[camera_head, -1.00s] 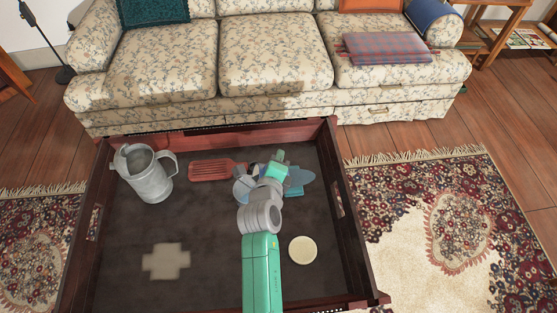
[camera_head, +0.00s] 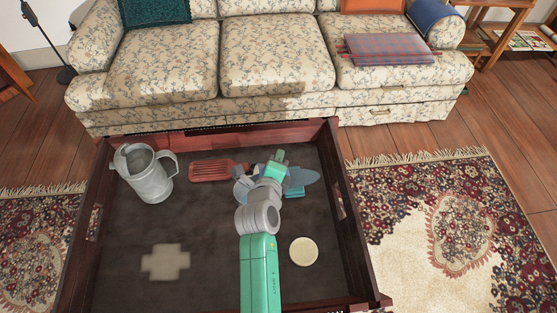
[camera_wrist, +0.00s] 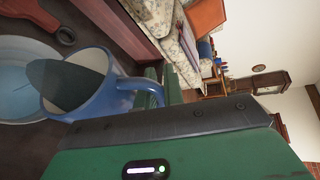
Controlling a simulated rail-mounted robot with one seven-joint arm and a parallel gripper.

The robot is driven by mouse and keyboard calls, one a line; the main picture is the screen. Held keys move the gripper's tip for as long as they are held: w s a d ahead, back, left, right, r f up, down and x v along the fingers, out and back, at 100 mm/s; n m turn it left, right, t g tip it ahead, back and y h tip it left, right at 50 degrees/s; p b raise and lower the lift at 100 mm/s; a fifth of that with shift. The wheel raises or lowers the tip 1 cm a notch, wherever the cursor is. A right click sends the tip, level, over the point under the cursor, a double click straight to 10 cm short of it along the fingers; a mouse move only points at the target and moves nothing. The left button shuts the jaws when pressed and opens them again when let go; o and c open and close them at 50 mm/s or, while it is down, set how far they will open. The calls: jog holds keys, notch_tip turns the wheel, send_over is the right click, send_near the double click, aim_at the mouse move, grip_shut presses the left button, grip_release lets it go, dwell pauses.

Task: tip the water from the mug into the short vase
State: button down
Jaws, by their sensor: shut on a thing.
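In the wrist view a blue mug (camera_wrist: 100,103) is strongly tilted, its mouth facing the pale blue round vessel (camera_wrist: 12,75), which appears to be the short vase. A dark grey-green patch shows at the mug's mouth; I cannot tell whether it is water. My gripper (camera_wrist: 150,88) is shut on the mug's handle. In the head view my gripper (camera_head: 276,160) is over the back right of the tray, and my wrist hides most of the mug. A pale blue-grey rim (camera_head: 241,189), likely the vase, shows left of my wrist.
The dark wooden tray table (camera_head: 110,270) has raised sides. A metal jug (camera_head: 148,178) stands at its back left. A red slotted spatula (camera_head: 210,170) lies near the back. A cream disc (camera_head: 303,251) lies right of my arm. A patterned sofa (camera_head: 270,60) stands behind.

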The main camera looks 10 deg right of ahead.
jog(key=shift+a+r+n+h+b, duration=0.4)
jog(key=shift+a+r+n+b, duration=0.2)
jog(key=shift+b, duration=0.7)
dwell(0.6)
jog(key=a+r+n+t+h, duration=0.1)
jog(key=a+n, duration=0.2)
jog(key=a, duration=0.3)
jog(key=shift+w+r+h, duration=0.25)
jog(key=shift+w+h, duration=0.05)
dwell(5.2)
